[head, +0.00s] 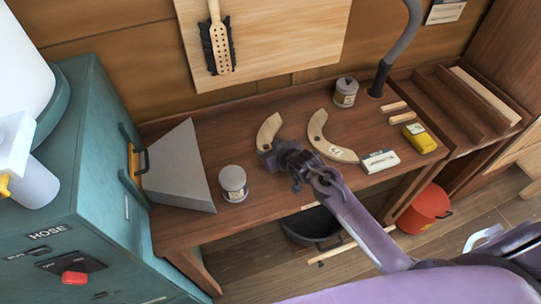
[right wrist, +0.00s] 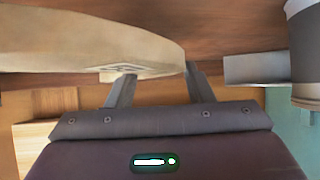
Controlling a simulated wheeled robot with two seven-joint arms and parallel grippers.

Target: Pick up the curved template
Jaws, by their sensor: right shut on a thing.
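A pale, curved wooden template (head: 268,131) is at the middle of the brown bench. My right gripper (head: 285,160) is at its near end and is shut on it. In the right wrist view the template (right wrist: 90,45) runs in from the left and its end lies at the fingers (right wrist: 158,88). The head view does not show whether it is clear of the bench top. A second, larger curved wooden piece (head: 319,133) lies just to the right on the bench.
A grey can (head: 233,183) and a grey hood (head: 178,167) stand to the left. Another can (head: 345,92), a white box (head: 380,161) and a yellow box (head: 420,138) are to the right. A red bucket (head: 425,208) stands below. The bench top (head: 225,140) behind the near can is clear.

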